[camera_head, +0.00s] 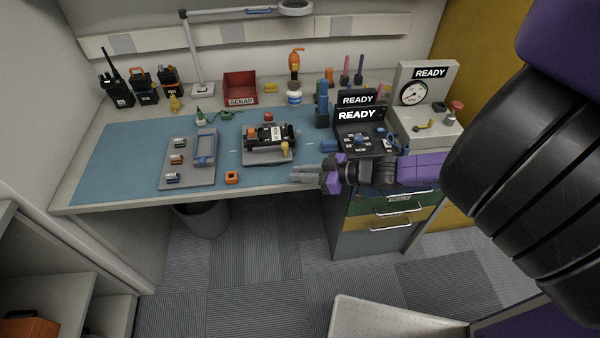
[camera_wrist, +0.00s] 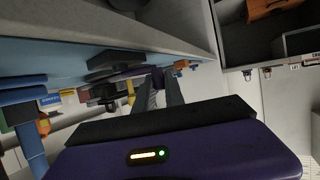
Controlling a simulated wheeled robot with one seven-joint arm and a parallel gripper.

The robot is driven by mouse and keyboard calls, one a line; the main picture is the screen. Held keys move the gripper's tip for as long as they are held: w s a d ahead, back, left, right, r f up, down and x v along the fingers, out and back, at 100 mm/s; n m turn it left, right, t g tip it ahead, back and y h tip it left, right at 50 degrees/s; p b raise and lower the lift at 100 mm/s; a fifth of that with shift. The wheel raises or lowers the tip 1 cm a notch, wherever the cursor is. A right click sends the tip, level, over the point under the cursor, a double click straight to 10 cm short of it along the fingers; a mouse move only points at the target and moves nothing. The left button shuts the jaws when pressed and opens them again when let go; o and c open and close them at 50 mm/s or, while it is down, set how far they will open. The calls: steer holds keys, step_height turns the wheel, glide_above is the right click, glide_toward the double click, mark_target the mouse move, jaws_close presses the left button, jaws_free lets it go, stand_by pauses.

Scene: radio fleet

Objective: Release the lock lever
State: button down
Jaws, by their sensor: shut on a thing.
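A grey fixture (camera_head: 258,158) on the blue mat holds a dark radio (camera_head: 270,137) lying on its side. A lever with a tan knob (camera_head: 285,149) stands at the fixture's front right; I take it as the lock lever. My gripper (camera_head: 292,174) reaches in from the right, low at the fixture's front right. In the wrist view my gripper (camera_wrist: 158,78) has its two fingers close together on something small and dark at the fixture, which fits part of the lever. The fingers mostly hide the held part. A yellow piece (camera_wrist: 130,92) shows left of the fingers.
A grey tray (camera_head: 190,180) with small parts and a blue frame lies left of the fixture. An orange block (camera_head: 232,178) sits near the mat's front edge. A READY box (camera_head: 362,135) and a gauge station (camera_head: 428,115) stand right. A red SCRAP bin (camera_head: 240,86) stands behind.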

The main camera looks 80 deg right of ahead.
steer(key=shift+s+a+n+y+b, duration=0.1)
steer(key=shift+s+n+y+b, duration=0.15)
steer(key=shift+n+y, duration=0.5)
steer(key=shift+s+n+y+b, duration=0.1)
steer(key=shift+s+n+y, duration=0.1)
steer(key=shift+n+y, duration=0.5)
steer(key=c, duration=1.4)
jaws_free()
steer(key=shift+s, duration=0.15)
steer(key=b+v, duration=0.1)
steer(key=v, duration=0.6)
steer(key=shift+s+r, duration=0.15)
steer(key=shift+s, duration=0.1)
